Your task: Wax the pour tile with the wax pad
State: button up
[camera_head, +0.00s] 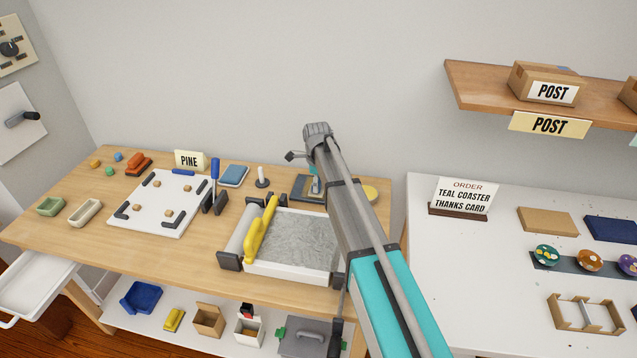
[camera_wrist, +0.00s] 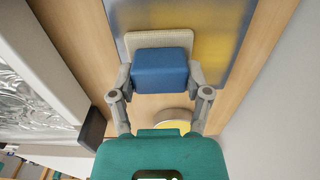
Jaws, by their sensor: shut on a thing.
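The wax pad is a blue block (camera_wrist: 160,70) with a cream woven face (camera_wrist: 160,40). My gripper (camera_wrist: 160,82) is shut on its blue block, a finger at each side. The pad is over the grey, glossy pour tile (camera_wrist: 120,15); I cannot tell whether it touches. The tile has a blurred yellow area at right in the wrist view. In the head view the tile (camera_head: 299,187) lies at the back of the wooden bench, partly hidden by my arm. My gripper (camera_head: 316,184) shows there only small, beside my arm.
A yellow round dish (camera_head: 370,192) stands right of the tile; it also shows below the pad in the wrist view (camera_wrist: 175,126). In front is a white-walled tray (camera_head: 290,275) of grey material with a yellow-handled tool (camera_head: 261,231). A candle-like post (camera_head: 262,177) stands left of the tile.

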jog(key=shift+s+a, duration=0.2)
jog(key=shift+s, duration=0.75)
jog(key=shift+s+a, duration=0.15)
jog(key=shift+s, duration=0.8)
jog(key=shift+a, duration=0.1)
jog(key=shift+w+a, duration=0.25)
jog(key=shift+a, duration=0.75)
jog(key=shift+w+d, duration=0.2)
jog(key=shift+w, duration=0.75)
jog(key=shift+w+d, duration=0.2)
jog(key=shift+w, duration=0.75)
jog(key=shift+w+d, duration=0.2)
jog(key=shift+w, duration=0.75)
jog(key=shift+w+d, duration=0.15)
jog(key=shift+w, duration=0.75)
